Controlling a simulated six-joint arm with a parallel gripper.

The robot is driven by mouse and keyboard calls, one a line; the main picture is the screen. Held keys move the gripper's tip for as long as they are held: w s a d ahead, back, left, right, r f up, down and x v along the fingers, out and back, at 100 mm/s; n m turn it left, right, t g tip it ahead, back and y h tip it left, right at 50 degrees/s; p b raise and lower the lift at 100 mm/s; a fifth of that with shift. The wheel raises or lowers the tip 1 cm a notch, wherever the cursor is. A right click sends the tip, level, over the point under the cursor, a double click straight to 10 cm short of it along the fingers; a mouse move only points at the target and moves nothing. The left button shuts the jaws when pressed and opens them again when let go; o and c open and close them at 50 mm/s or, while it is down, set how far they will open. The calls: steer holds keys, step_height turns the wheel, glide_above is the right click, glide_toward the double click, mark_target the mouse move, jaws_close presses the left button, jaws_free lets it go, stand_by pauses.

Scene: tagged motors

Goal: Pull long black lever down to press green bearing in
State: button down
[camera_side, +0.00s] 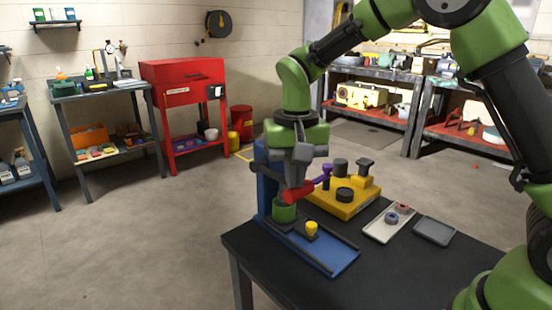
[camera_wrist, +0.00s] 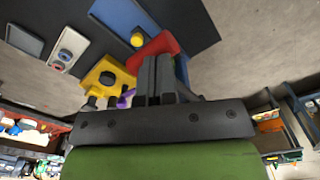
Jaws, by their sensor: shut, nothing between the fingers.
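A blue press (camera_side: 264,190) with a flat base (camera_side: 335,258) stands at the table's left end. A dark green cylinder (camera_side: 285,212) sits upright at the foot of its column; I cannot tell whether this is the green bearing or a housing. A red part (camera_side: 299,192) lies across just above the cylinder and shows in the wrist view (camera_wrist: 152,46) beside my fingertips. My gripper (camera_side: 297,183) points down at the press, shut and empty; its fingers (camera_wrist: 157,62) look together. I cannot tell whether they touch the red part.
A yellow fixture (camera_side: 345,207) with black cylinders and a purple part (camera_side: 326,170) stands right behind the press. A yellow knob (camera_side: 312,228) is on the base. A light tray (camera_side: 382,231) with rings and a dark tray (camera_side: 434,231) lie right. The table's front (camera_side: 385,285) is clear.

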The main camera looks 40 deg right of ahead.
steer(key=shift+f, duration=0.15)
steer(key=shift+s+f, duration=0.15)
steer(key=shift+f, duration=1.25)
step_height(320, 180, up, 13)
steer(key=shift+r, duration=0.15)
stand_by(1.1)
